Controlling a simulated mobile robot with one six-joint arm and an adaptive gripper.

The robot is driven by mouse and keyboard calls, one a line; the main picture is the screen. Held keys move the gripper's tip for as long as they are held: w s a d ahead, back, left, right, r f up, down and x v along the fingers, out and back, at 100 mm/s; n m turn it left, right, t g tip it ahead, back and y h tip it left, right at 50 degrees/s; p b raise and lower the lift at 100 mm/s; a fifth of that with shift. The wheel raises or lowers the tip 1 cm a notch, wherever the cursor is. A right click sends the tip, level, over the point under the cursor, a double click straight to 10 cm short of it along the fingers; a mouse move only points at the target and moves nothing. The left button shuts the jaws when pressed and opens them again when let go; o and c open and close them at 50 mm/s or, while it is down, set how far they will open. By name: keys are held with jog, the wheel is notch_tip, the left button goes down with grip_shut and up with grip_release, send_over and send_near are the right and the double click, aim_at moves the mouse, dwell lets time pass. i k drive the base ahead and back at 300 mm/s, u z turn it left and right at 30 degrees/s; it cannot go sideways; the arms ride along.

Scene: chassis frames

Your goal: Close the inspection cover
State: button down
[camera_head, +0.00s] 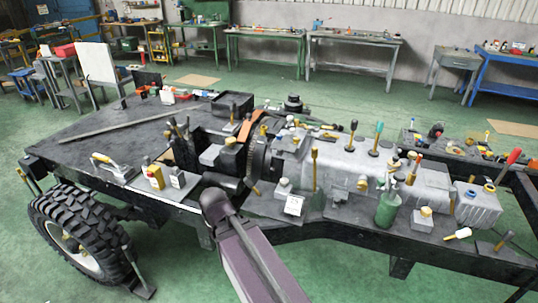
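A vehicle chassis (100,140) with a grey engine and gearbox casing (345,170) fills the middle of the view. I cannot tell for certain which part is the inspection cover. A dark upright panel (147,79) stands at the chassis's far left edge, and a dark box-like part (232,104) sits on the deck; either one's role is unclear. My purple arm link rises from the bottom edge to a dark rounded joint in front of the chassis's near side. My gripper's fingers do not show.
A large tyre (80,235) is at the lower left. A white board (97,62) stands behind. Workbenches line the wall, with open green floor before them.

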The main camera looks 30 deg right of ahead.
aim_at(287, 145)
jog(key=u, duration=0.25)
jog(key=k, duration=0.7)
jog(key=z, duration=1.25)
jog(key=i, duration=1)
